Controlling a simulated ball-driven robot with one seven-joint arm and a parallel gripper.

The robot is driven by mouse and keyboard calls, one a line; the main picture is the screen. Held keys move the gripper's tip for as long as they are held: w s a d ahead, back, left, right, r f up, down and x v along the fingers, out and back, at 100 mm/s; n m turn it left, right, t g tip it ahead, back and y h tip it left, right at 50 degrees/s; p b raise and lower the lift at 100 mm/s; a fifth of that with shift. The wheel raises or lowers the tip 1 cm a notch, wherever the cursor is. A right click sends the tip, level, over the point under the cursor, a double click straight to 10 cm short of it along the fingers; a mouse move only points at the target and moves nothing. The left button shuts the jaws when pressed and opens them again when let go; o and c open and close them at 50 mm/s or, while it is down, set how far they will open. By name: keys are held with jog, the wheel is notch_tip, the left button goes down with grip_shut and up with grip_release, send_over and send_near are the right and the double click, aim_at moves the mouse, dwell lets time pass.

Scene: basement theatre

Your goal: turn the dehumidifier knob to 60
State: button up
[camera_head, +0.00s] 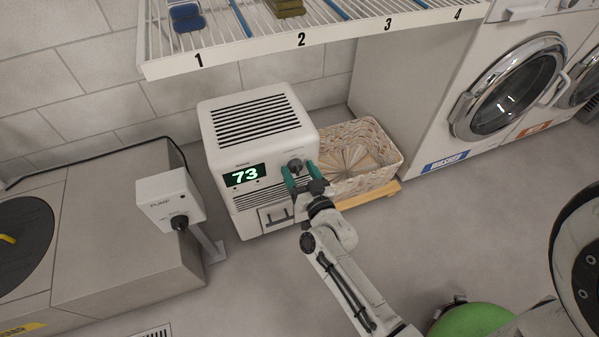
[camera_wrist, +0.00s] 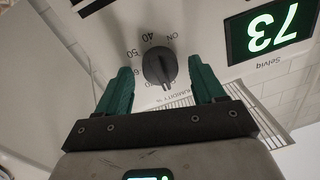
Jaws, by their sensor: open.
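The dehumidifier (camera_head: 225,135) is a white box on the floor with a vented top. Its green display (camera_head: 245,175) reads 73; the display also shows inverted in the wrist view (camera_wrist: 268,30). The dark knob (camera_head: 295,165) is on its front face, right of the display. In the wrist view the knob (camera_wrist: 160,66) has dial marks ON, 40, 50 and part of a 6 around it; a small white mark shows at its lower edge. My gripper (camera_head: 302,178) is open, its green fingers on either side of the knob, with visible gaps in the wrist view (camera_wrist: 163,80).
A woven basket (camera_head: 372,155) stands close right of the dehumidifier. A pump box (camera_head: 170,197) with a knob is on a post at left. A wire shelf (camera_head: 300,35) overhangs behind. A washer (camera_head: 510,85) stands at right. Floor in front is mostly clear.

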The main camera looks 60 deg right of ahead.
jog(key=shift+w, duration=0.1)
jog(key=shift+c, duration=0.3)
jog(key=c, duration=1)
jog(key=shift+f+m+h+b, duration=0.2)
jog(key=shift+m+h+b, duration=0.15)
jog(key=shift+m, duration=4.3)
jog(key=shift+f+m+h+b, duration=0.2)
jog(key=shift+m+h, duration=0.25)
jog(key=shift+m, duration=4.2)
